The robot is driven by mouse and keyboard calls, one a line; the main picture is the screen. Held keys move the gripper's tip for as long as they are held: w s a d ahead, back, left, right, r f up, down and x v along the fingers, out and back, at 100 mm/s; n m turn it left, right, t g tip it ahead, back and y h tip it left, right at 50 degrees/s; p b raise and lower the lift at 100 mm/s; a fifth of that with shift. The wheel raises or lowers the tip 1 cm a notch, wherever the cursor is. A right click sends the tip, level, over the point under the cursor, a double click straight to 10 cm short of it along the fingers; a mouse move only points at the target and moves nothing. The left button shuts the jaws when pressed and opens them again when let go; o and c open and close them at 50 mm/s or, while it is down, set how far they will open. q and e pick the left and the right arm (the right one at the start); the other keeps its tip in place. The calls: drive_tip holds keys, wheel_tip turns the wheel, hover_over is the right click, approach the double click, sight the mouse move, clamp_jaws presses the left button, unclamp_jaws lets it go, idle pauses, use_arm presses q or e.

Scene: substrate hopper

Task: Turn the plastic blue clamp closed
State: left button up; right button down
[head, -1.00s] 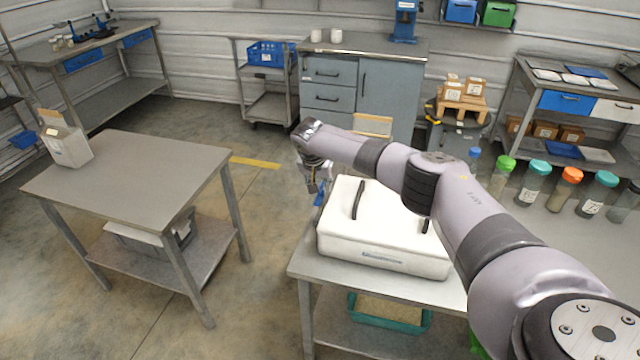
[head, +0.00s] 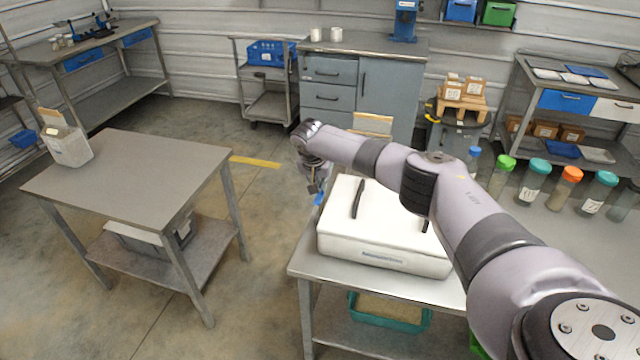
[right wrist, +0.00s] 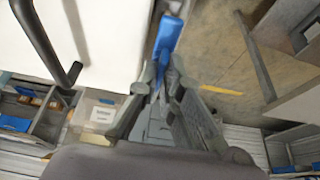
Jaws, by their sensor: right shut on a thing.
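The blue clamp (head: 319,198) sits at the left side of the white hopper box (head: 385,262), which stands on the metal table. In the right wrist view the blue clamp (right wrist: 166,45) is a long blue piece beside the box's white wall. My right gripper (head: 318,188) is at the box's left side, and its fingers (right wrist: 162,82) are shut on the lower end of the clamp. The wrist partly hides the grip in the head view. My left gripper is in neither view.
The white box has a black handle (head: 357,198) on its lid. Several jars with coloured lids (head: 540,168) stand on the table to the right. A grey table (head: 130,175) stands to the left, with open floor between. A teal tray (head: 390,318) is on the shelf below.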

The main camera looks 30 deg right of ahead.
drive_tip(key=shift+s+r+n+p, duration=0.1)
drive_tip(key=shift+n+p, duration=0.6)
drive_tip(key=shift+p, duration=0.4)
drive_tip(key=shift+d+n+t+y+p, duration=0.1)
drive_tip(key=shift+n+t+y+p, duration=0.35)
drive_tip(key=shift+n+p, duration=0.3)
drive_tip(key=shift+d+n+y, duration=0.1)
drive_tip(key=shift+n+y, duration=0.25)
drive_tip(key=shift+n, duration=0.6)
drive_tip(key=n, duration=0.1)
drive_tip(key=n+y, duration=0.1)
drive_tip(key=shift+d+f+n+t, duration=0.1)
drive_tip(key=shift+f+n+t, duration=0.1)
drive_tip(key=shift+n+t, duration=0.15)
drive_tip(key=n+y+b, duration=0.1)
drive_tip(key=n, duration=0.1)
drive_tip(key=shift+d+n+b, duration=0.1)
drive_tip(key=shift+n+b, duration=0.2)
drive_tip(key=shift+n, duration=0.05)
drive_tip(key=n+y+b, duration=0.1)
drive_tip(key=n+b, duration=0.2)
drive_tip(key=n+y+b, duration=0.1)
drive_tip(key=n+b, duration=0.1)
drive_tip(key=b, duration=0.1)
drive_tip(key=shift+d+f+n, duration=0.1)
drive_tip(key=shift+d+n, duration=0.05)
drive_tip(key=shift+n, duration=0.25)
drive_tip(key=shift+r+n+g+y+b, duration=0.2)
drive_tip(key=shift+n+g+y+b, duration=0.25)
drive_tip(key=shift+n+b, duration=0.7)
